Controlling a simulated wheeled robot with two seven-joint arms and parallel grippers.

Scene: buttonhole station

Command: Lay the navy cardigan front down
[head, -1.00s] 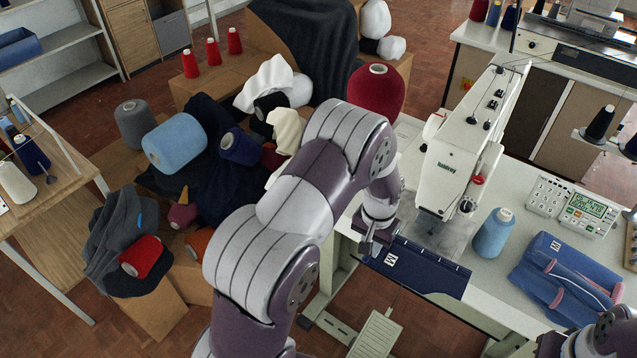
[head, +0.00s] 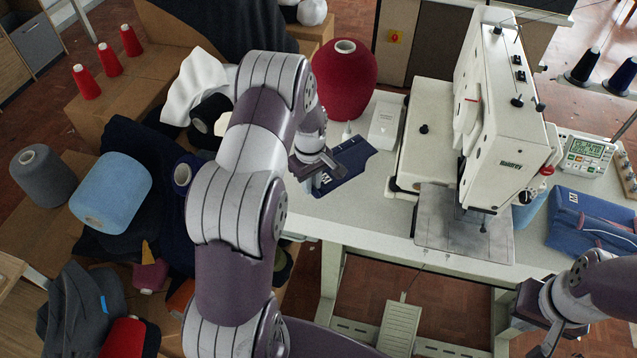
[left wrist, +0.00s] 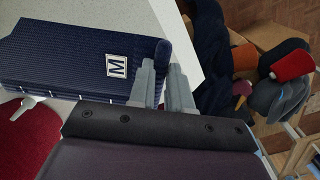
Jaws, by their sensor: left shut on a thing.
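The navy cardigan (head: 350,160) is a folded dark blue knit with a white "M" label. It is at the left end of the white machine table, near the large red cone. My left gripper (head: 318,166) is shut on its left edge. In the left wrist view the cardigan (left wrist: 60,60) extends left from the fingers (left wrist: 165,88), label facing the camera, over the pale tabletop. I cannot tell whether it lies fully on the table. My right gripper (head: 538,325) is low at the right, away from the cardigan; its fingers are too unclear to judge.
The white sewing machine (head: 500,110) stands right of the cardigan, with a small white box (head: 386,122) between. The red cone (head: 344,75) stands behind. A blue folded garment (head: 590,222) lies at the right. Bare tabletop (head: 365,210) is in front of the cardigan.

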